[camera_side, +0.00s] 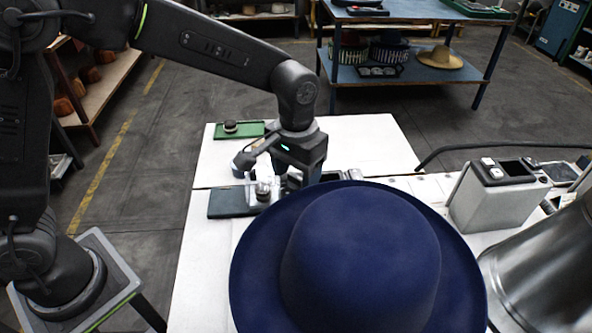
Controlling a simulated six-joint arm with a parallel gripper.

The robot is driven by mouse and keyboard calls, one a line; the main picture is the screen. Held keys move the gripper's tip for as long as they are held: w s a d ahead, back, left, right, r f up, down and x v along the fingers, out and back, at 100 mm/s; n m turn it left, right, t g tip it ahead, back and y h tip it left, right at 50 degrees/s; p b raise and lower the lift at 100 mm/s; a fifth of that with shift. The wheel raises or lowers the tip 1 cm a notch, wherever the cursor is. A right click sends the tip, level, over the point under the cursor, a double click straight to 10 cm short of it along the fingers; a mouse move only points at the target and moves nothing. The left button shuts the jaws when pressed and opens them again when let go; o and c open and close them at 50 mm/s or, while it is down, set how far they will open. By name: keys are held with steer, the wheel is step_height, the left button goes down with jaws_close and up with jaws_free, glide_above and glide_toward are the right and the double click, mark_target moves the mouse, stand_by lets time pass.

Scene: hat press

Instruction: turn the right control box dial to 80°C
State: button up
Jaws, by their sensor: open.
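My gripper (280,184) points down over the white table, just behind the blue hat's brim. It is open, with no object visible between its fingers. Its fingertips are small and partly hard to make out. A small round silver-and-dark knob (263,190) on a pale base is beside the fingers; I cannot tell whether they touch it. A pale box with a dark top and light buttons (495,195) stands at the right, apart from my gripper, and may be a control box. I cannot identify the right control box dial or read any temperature marking.
A large blue hat (360,250) fills the front centre and hides part of the table. A metal cylinder (545,265) stands at front right. A green tray (250,130) holds a dark round piece. A dark flat block (230,203) lies left of my gripper.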

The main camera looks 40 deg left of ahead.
mark_target(295, 176)
steer(key=shift+r, duration=0.15)
step_height(295, 176, up, 14)
steer(key=shift+f, duration=0.2)
stand_by(0.4)
steer(key=s+a+r+t, duration=0.2)
steer(key=s+a+t, duration=0.1)
steer(key=s+a, duration=0.6)
steer(key=s+a+f+t, duration=0.2)
steer(key=s+a+f, duration=0.3)
steer(key=s, duration=0.5)
steer(key=shift+a+t, duration=0.3)
